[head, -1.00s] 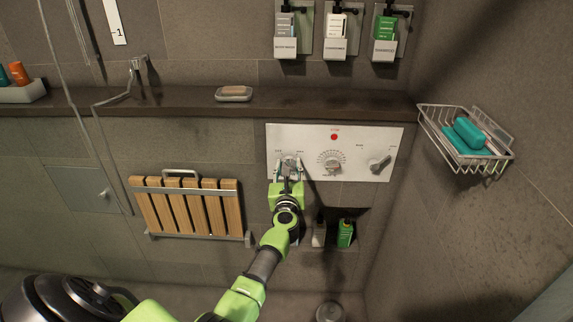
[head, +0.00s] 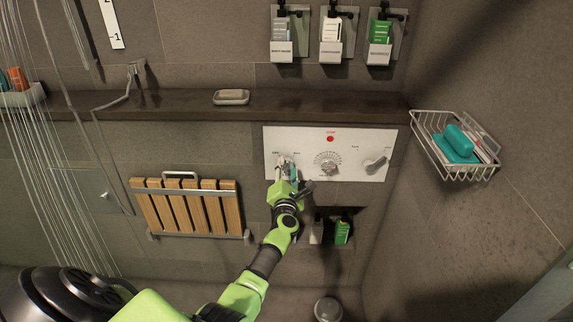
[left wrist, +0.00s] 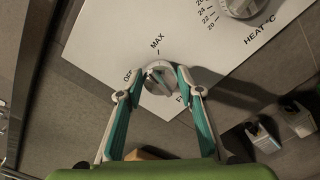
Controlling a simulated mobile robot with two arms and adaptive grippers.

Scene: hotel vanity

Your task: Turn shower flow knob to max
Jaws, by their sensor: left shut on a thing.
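The white control panel (head: 268,147) is on the back wall, with three knobs in a row. The flow knob (left wrist: 158,80) is the leftmost, round and pale, with OFF and MAX printed around it in the left wrist view. My left gripper (head: 286,172) is shut on this knob, with its teal-lined fingers on either side of it in the left wrist view. The gripper hides most of the knob in the head view. I cannot tell exactly which mark the knob points to. My right gripper is in neither view.
Water streams (head: 45,160) fall at the far left. The heat knob (head: 328,166) and another knob (head: 375,164) are right of the gripper. A dark ledge (head: 180,103) runs above; a niche with bottles (head: 342,231) lies below. A wire basket (head: 465,170) hangs at right.

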